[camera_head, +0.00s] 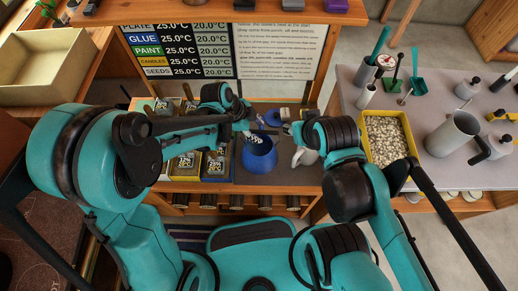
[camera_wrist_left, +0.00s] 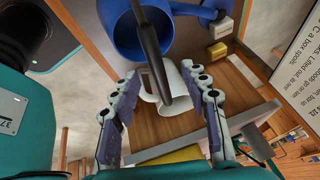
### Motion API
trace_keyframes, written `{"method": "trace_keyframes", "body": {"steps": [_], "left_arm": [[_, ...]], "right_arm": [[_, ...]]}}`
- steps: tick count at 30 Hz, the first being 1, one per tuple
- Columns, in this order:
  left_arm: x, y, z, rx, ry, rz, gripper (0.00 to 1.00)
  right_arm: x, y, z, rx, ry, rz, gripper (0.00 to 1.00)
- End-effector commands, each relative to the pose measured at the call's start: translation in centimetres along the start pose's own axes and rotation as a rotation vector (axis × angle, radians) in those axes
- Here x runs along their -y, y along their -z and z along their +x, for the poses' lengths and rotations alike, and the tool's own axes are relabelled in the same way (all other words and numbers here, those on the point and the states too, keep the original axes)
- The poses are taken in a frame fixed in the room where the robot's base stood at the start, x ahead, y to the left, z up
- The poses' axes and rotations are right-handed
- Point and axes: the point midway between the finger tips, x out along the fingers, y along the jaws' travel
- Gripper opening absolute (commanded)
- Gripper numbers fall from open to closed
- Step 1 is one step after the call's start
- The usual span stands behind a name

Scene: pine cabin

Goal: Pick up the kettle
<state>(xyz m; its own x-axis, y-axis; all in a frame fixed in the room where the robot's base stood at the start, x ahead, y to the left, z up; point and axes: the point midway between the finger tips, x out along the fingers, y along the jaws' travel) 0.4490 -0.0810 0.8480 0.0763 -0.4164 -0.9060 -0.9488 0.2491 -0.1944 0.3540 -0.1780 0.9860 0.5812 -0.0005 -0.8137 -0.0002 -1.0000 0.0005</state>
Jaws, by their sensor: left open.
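The blue kettle (camera_head: 260,155) stands on a dark mat on the bench in the middle of the head view. In the left wrist view its blue body (camera_wrist_left: 125,38) is at the top, and a long dark bar (camera_wrist_left: 152,50), which looks like its handle, reaches down between my fingers. My left gripper (camera_head: 247,122) is just above the kettle. In the wrist view the left gripper (camera_wrist_left: 162,80) is open, its fingers apart on either side of the bar. My right gripper is mostly hidden behind its own arm, near the kettle's right side.
A white mug (camera_head: 305,156) stands just right of the kettle; in the wrist view the mug (camera_wrist_left: 170,95) lies beyond my fingers. Labelled tins (camera_head: 216,163) stand left. A yellow box of pale pieces (camera_head: 385,140) and a grey jug (camera_head: 450,135) stand on the right table.

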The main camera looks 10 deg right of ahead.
Motion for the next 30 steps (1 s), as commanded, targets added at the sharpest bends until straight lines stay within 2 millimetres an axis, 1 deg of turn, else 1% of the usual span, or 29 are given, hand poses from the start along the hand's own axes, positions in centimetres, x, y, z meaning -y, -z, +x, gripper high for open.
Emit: {"method": "trace_keyframes", "body": {"steps": [1, 4, 14, 30], "left_arm": [[-0.1, -0.1, 1.3, 0.0, -0.001, 0.002, 0.45], [-0.1, -0.1, 2.2, 0.0, -0.001, 0.001, 0.45], [0.0, 0.0, 2.1, 0.0, 0.0, 0.0, 0.45], [-0.1, -0.2, 2.6, 0.0, 0.0, 0.0, 0.45]], "right_arm": [[0.0, -0.5, 0.7, 0.0, 0.0, 0.0, 0.37], [0.0, -0.7, 1.0, 0.0, 0.0, 0.0, 0.37], [0.0, -0.6, 0.8, 0.0, 0.0, 0.0, 0.37], [0.0, -0.9, 1.3, 0.0, 0.0, 0.0, 0.37]]}}
